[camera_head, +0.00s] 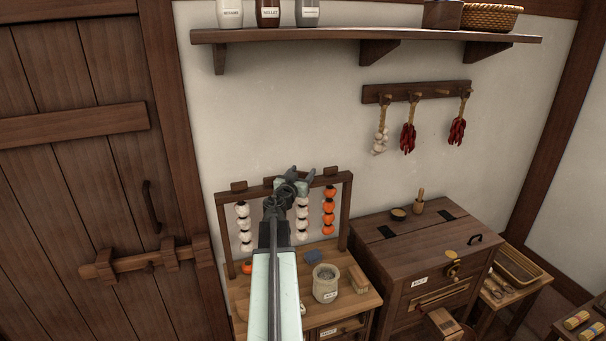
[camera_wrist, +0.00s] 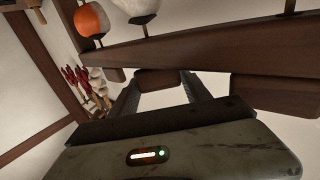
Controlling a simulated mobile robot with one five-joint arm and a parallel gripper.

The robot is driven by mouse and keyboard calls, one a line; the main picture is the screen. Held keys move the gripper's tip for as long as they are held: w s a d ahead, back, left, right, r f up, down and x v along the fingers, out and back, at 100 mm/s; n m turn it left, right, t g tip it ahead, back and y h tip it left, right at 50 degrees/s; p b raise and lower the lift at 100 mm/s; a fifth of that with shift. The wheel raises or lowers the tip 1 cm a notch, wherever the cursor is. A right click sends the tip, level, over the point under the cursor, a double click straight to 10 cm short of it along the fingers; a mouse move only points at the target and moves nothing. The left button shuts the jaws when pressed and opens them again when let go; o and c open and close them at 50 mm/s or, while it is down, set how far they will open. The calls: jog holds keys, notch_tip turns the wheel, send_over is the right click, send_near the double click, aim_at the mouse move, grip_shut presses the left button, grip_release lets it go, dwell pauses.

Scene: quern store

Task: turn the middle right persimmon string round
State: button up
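A dark wooden rack (camera_head: 346,212) on a small cabinet holds hanging persimmon strings. The middle right persimmon string (camera_head: 302,224) shows pale white fruit. The far right string (camera_head: 328,212) shows orange, and the far left string (camera_head: 243,226) is white. My arm hides the space between the far left and middle right strings. My gripper (camera_head: 295,181) is at the rack's top bar, above the middle right string. In the wrist view its fingers (camera_wrist: 161,84) stand apart, either side of a brown wooden tab (camera_wrist: 159,78) on the bar; I cannot tell whether they touch it.
A labelled pot (camera_head: 326,284) and a brush (camera_head: 358,279) stand on the cabinet top. A wooden chest (camera_head: 420,240) is to the right. Garlic and chilli bunches hang from a peg rail (camera_head: 418,91), below a shelf (camera_head: 360,36). A barred door (camera_head: 90,170) is at left.

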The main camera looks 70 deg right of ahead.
jog(key=c, duration=0.5)
jog(key=shift+s, duration=0.2)
jog(key=shift+c, duration=1.4)
jog(key=shift+w, duration=0.2)
jog(key=shift+s+n+t+y, duration=0.15)
jog(key=shift+n+t+y, duration=0.15)
jog(key=shift+n+t, duration=1.45)
jog(key=n+t+y, duration=0.1)
jog(key=t, duration=0.1)
jog(key=n+t, duration=0.1)
jog(key=t, duration=0.2)
jog(key=shift+y, duration=0.4)
jog(key=shift+n+t+y, duration=0.7)
jog(key=shift+n+t, duration=0.25)
jog(key=shift+t, duration=0.1)
jog(key=shift+w+a+n+t+y, duration=0.1)
jog(key=shift+w+n+t+y, duration=0.1)
jog(key=shift+n+t+y, duration=0.15)
jog(key=o, duration=1.4)
